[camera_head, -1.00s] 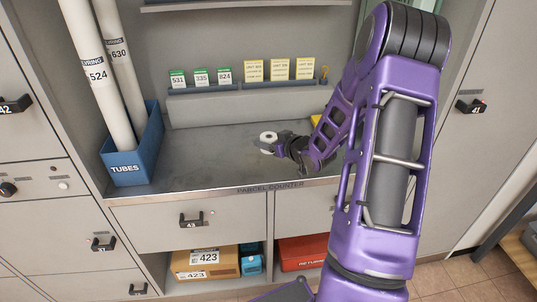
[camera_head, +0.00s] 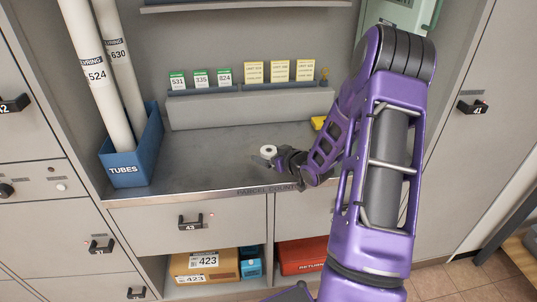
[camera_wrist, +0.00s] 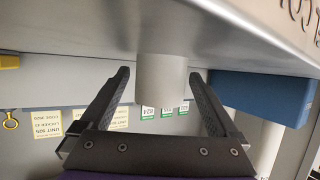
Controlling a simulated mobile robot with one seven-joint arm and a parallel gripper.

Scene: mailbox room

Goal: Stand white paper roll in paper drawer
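The white paper roll (camera_head: 268,150) is upright at the tips of my gripper (camera_head: 274,158), over the front part of the parcel counter (camera_head: 210,176). The wrist view, which is upside down, shows the roll (camera_wrist: 162,80) between the two dark fingertips of my gripper (camera_wrist: 160,78). Under the counter is a shut drawer marked 43 (camera_head: 150,228). A second drawer (camera_head: 303,212) is partly hidden by my arm. No drawer is seen labelled for paper.
A blue tubes bin (camera_head: 135,160) with two long white tubes stands at the counter's left. A card ledge (camera_head: 250,105) runs along the back. A yellow object (camera_head: 318,123) lies behind my arm. A cardboard box (camera_head: 205,264) and a red box (camera_head: 302,255) sit below. The middle counter is clear.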

